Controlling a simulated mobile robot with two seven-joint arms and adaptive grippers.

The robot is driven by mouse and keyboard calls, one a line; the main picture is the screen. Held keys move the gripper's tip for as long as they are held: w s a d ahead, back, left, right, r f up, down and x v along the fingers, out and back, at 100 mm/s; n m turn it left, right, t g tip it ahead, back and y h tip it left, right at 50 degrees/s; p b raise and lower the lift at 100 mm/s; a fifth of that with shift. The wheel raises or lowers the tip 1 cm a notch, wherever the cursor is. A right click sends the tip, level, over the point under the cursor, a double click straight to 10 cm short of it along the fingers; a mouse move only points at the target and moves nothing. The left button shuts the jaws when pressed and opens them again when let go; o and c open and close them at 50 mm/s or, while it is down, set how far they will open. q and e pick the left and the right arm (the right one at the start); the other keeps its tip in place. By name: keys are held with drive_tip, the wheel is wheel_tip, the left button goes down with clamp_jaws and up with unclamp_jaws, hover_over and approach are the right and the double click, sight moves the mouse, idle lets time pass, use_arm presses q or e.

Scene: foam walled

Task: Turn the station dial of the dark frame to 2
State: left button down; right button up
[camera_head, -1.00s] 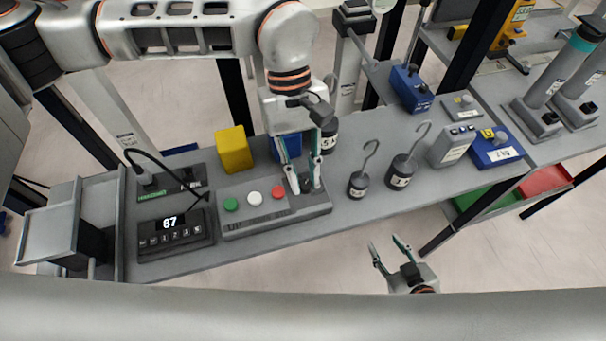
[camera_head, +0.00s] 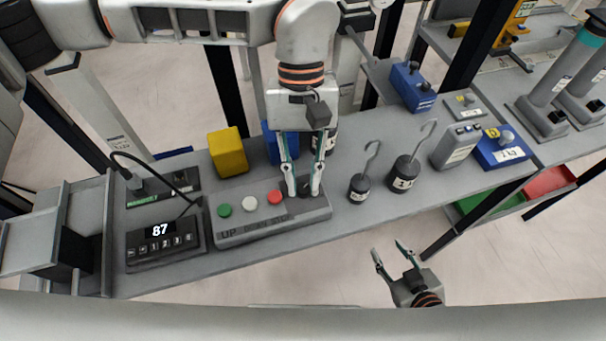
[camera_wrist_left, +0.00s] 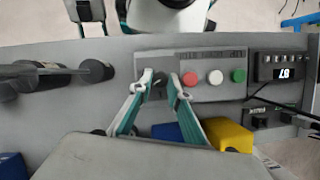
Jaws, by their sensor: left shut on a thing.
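The grey control box (camera_head: 270,223) stands at the front of the bench, with green, white and red buttons in a row and a dark dial at its right end. My left gripper (camera_head: 302,190) points down over that end, with its fingertips around the dial, shut on it. In the left wrist view the dark dial (camera_wrist_left: 159,80) shows between the fingertips (camera_wrist_left: 164,87). The dial's pointer and numbers are too small or hidden to read. My right gripper (camera_head: 393,254) is open and empty, in front of the bench and below the box's right end.
A black display unit (camera_head: 165,243) reading 87 stands left of the box. A yellow block (camera_head: 228,152) and a blue block (camera_head: 272,143) stand behind it. Hooked weights (camera_head: 359,188) (camera_head: 403,175) stand close to its right. The floor in front is clear.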

use_arm(q)
drive_tip(key=c, duration=1.9)
unclamp_jaws()
